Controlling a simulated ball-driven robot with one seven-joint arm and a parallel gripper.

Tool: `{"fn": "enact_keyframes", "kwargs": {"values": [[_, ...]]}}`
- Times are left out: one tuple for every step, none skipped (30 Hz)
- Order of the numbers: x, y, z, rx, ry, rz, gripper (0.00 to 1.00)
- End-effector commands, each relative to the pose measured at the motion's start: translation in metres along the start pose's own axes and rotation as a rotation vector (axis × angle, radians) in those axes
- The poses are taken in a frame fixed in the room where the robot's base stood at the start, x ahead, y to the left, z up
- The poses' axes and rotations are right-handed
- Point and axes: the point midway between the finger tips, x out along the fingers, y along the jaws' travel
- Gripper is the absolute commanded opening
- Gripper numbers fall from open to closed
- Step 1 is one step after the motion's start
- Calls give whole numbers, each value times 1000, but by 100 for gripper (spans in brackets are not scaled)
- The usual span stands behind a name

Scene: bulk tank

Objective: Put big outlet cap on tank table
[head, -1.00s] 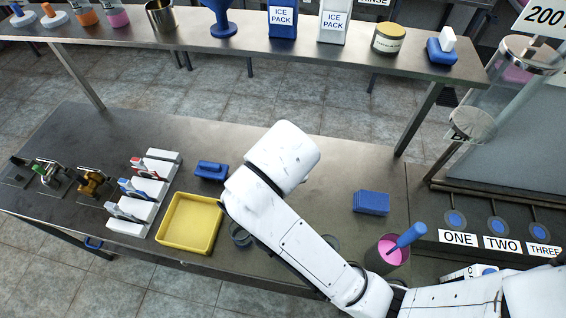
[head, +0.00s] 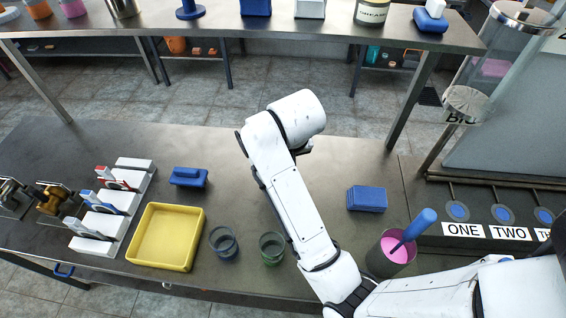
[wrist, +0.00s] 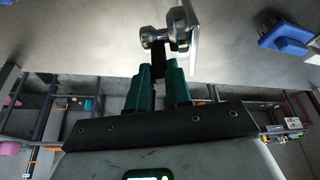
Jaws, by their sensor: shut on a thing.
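In the wrist view, my gripper (wrist: 160,82) has green fingers shut on a dark stem of a shiny silver metal piece (wrist: 165,36), which looks like the big outlet cap. A thin pale plate edge shows beside it, and the cap's full shape is unclear. The piece is held over a grey metal surface; I cannot tell whether it touches. In the head view, my arm reaches over the steel table (head: 330,172), likely the tank table. The gripper's fingers and the cap are hidden behind the arm there.
On the table are a yellow tray (head: 165,238), a blue brush-like block (head: 188,177), two glass cups (head: 224,243), blue pads (head: 367,198) and a pink-filled container (head: 391,258). White holders (head: 105,205) stand left. A raised shelf (head: 250,33) runs behind. The table's middle back is clear.

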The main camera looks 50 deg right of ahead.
Motion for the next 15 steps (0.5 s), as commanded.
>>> {"fn": "enact_keyframes", "kwargs": {"values": [[9, 0, 5, -4, -2, 3, 0], [13, 0, 7, -4, -2, 3, 0], [18, 0, 9, -4, -2, 3, 0], [20, -1, 10, -4, -1, 2, 0], [22, -1, 11, -4, -1, 1, 0], [24, -1, 11, -2, 0, 0, 0], [25, -1, 12, -1, 1, 0, 0], [25, -1, 12, -1, 1, 0, 0], [25, -1, 11, 0, 2, 0, 0], [25, -1, 11, 0, 2, -1, 0], [25, -1, 11, 0, 2, -1, 0], [25, -1, 11, 0, 2, -1, 0], [25, -1, 11, 0, 2, -1, 0], [25, -1, 11, 0, 2, 0, 0], [26, -1, 12, 0, 2, 0, 0]]}}
